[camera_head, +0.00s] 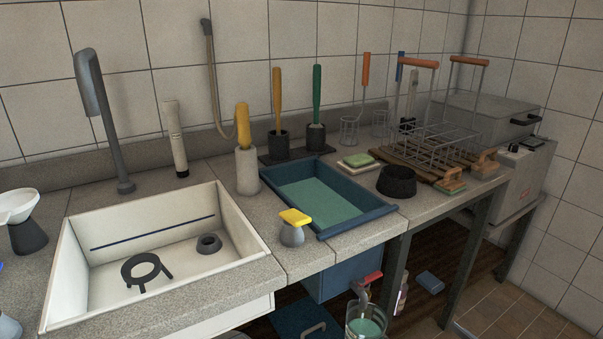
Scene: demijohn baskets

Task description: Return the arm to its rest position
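Neither of my grippers shows in the head view, and I see no part of either arm that I can be sure of. Whether the grippers are open, shut or holding anything is hidden. The worktop (290,258) in front of me carries a white sink (130,253) at left and a blue basin (385,210) with green liquid in the middle. A wire basket (440,143) with orange-topped handles stands on wooden slats at the back right.
Upright brushes with a yellow handle (277,98) and a green handle (317,94) stand behind the basin. A tall grey tap (105,130) rises behind the sink. A yellow-topped grey pot (291,235) stands near the front edge. A jar (366,324) is below a red-handled tap.

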